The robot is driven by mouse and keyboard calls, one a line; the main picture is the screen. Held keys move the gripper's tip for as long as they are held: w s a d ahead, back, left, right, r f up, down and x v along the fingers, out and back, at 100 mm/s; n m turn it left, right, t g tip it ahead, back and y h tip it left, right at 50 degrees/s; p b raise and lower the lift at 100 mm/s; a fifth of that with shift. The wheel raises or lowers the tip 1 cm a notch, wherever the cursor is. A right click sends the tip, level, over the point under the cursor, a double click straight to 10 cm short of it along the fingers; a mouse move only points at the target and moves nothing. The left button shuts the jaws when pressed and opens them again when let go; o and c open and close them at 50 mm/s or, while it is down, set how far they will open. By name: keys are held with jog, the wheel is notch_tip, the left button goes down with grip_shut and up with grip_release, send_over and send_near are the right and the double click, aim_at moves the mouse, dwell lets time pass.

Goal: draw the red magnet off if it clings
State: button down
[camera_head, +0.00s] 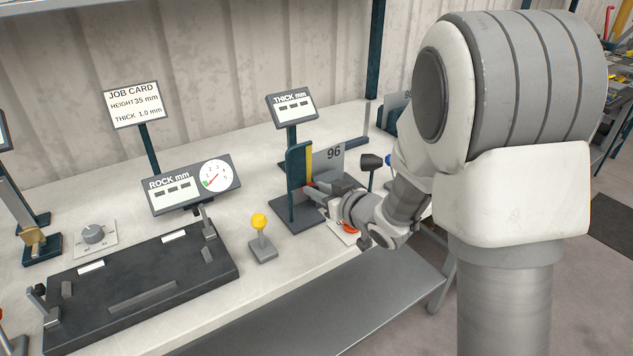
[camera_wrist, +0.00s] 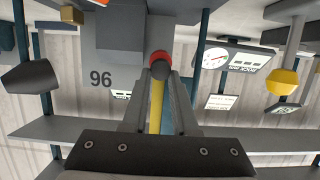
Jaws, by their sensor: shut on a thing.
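The red magnet (camera_wrist: 159,57) is a small red disc with a dark round knob towards me. In the wrist view it sits between the tips of my gripper (camera_wrist: 160,74), which is shut on it. In the head view only a bit of red (camera_head: 308,186) shows at the tips of my gripper (camera_head: 315,191), by the blue stand. I cannot tell whether the magnet touches the sheet.
The stand (camera_head: 298,175) has a blue post and a yellow strip and rises from a dark base. The THICK display (camera_head: 292,107) is behind it. A yellow-knobbed lever (camera_head: 260,222) and a dark bending bed (camera_head: 140,285) are to the left. A black-headed post (camera_head: 371,162) is close right.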

jog(key=c, duration=0.7)
grip_release()
jog(key=shift+b+v, duration=3)
jog(key=shift+v, duration=5.75)
jog(key=shift+w+r, duration=0.1)
